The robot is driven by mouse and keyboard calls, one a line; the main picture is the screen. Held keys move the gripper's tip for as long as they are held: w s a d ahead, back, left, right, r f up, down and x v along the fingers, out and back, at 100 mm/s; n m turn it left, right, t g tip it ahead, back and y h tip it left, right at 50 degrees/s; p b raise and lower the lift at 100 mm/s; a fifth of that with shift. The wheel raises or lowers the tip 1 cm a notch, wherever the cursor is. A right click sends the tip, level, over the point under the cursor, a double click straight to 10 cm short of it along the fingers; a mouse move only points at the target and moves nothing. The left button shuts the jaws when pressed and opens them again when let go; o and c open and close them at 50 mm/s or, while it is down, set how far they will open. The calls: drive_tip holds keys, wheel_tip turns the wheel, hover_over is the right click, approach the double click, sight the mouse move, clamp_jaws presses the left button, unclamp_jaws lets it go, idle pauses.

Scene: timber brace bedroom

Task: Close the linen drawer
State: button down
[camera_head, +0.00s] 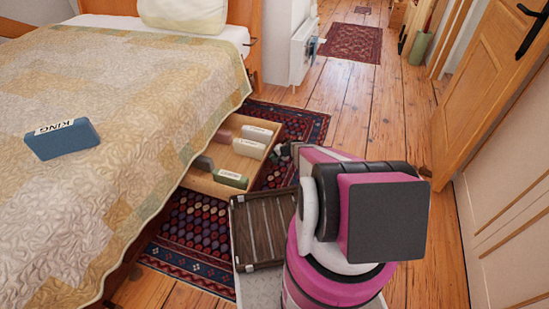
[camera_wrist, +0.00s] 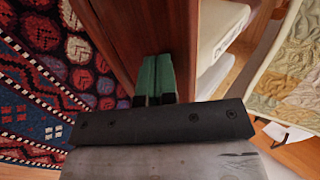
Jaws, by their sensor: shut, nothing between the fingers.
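The linen drawer (camera_head: 228,160) is pulled out from under the right side of the bed, over a patterned rug. It holds several labelled linen bundles, including a green one (camera_head: 230,179) and a white one (camera_head: 248,148). My gripper (camera_head: 284,149) is at the drawer's outer side, partly hidden by my arm in the head view. In the wrist view its green fingers (camera_wrist: 154,78) are together and empty, close against the reddish-brown drawer panel (camera_wrist: 150,30). I cannot tell whether they touch it. White bundles (camera_wrist: 222,32) show beyond the panel.
A blue bundle labelled KING (camera_head: 62,140) lies on the quilted bed (camera_head: 130,95). The dark red rug (camera_head: 195,235) lies beneath the drawer. A slatted wooden tray (camera_head: 258,232) is beside my arm. Bare floor (camera_head: 345,115) runs toward the back; a door (camera_head: 490,80) stands at right.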

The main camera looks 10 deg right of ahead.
drive_tip(key=shift+a, duration=0.15)
drive_tip(key=w+a, duration=0.5)
drive_tip(key=a, duration=0.4)
drive_tip(key=w+a, duration=0.6)
drive_tip(key=a, duration=0.4)
drive_tip(key=w+a, duration=0.5)
drive_tip(key=a, duration=0.4)
drive_tip(key=shift+w+a, duration=0.2)
drive_tip(key=shift+w, duration=0.1)
